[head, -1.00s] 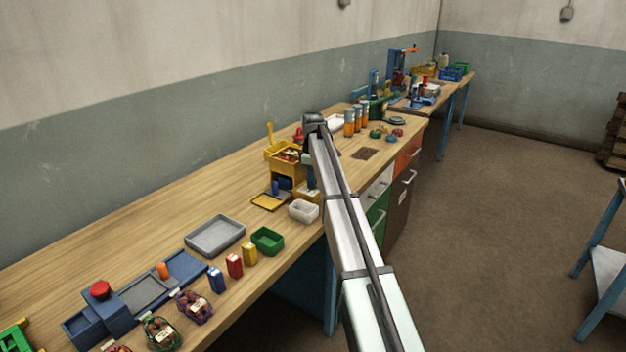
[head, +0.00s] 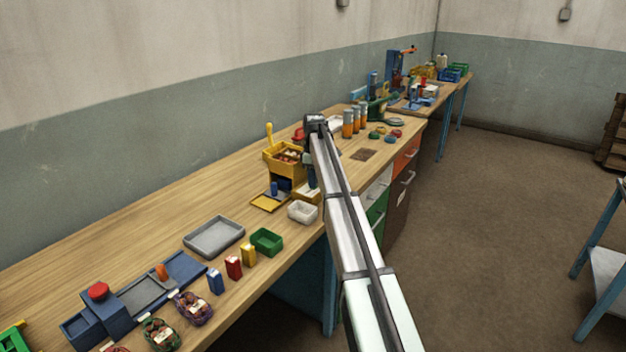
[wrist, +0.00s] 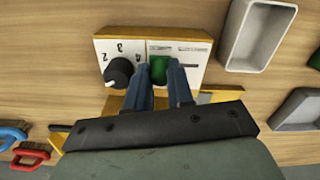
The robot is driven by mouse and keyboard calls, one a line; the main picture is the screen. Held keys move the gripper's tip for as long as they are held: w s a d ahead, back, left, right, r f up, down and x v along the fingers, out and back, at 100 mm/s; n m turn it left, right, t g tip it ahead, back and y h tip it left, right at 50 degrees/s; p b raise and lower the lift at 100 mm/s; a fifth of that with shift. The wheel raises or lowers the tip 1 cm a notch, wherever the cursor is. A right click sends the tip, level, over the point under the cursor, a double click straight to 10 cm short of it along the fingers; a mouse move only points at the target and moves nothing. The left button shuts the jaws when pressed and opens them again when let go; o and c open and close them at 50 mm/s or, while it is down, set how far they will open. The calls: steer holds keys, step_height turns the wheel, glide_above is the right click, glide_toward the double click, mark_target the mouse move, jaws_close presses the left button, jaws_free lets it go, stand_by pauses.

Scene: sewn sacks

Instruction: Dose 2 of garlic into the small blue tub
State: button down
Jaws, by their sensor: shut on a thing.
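A yellow dosing machine (head: 282,160) stands on the bench in the head view, with brownish-red pieces in its top hopper. A small blue tub-like thing (head: 275,189) stands at its base by a yellow plate (head: 268,203). In the wrist view the white panel (wrist: 185,49) carries a black dial (wrist: 118,72) with numbers, 2, 3 and 4 among them, and a green knob (wrist: 158,70). My gripper (wrist: 158,66) is shut on the green knob, a finger on each side. In the head view my arm hides the fingers and part of the machine.
A white tub (head: 303,212), a green tub (head: 266,242) and a grey tray (head: 214,237) stand nearer on the bench. Blue, red and yellow packets stand by the front edge.

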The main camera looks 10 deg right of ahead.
steer(key=c, duration=1)
jaws_free()
steer(key=shift+w+d, duration=0.15)
steer(key=shift+s+a, duration=0.2)
steer(key=shift+s, duration=0.05)
step_height(320, 180, up, 13)
steer(key=s+d+f+m+t, duration=0.1)
steer(key=s+d+f+m, duration=0.4)
steer(key=f, duration=0.4)
steer(key=s+d+f+m, duration=0.2)
steer(key=s+d+f, duration=0.2)
steer(key=d+f, duration=0.45)
steer(key=shift+m+g+y, duration=0.3)
steer(key=shift+m+g, duration=0.5)
steer(key=s+a+f, duration=0.2)
steer(key=s+f, duration=0.1)
steer(key=f, duration=0.4)
steer(key=s+a+f, duration=0.2)
steer(key=s+f, duration=0.2)
steer(key=f, duration=0.3)
steer(key=s+a+f, duration=0.2)
steer(key=s+f, duration=0.1)
steer(key=f, duration=0.4)
steer(key=shift+s+f, duration=0.25)
steer(key=shift+f, duration=0.1)
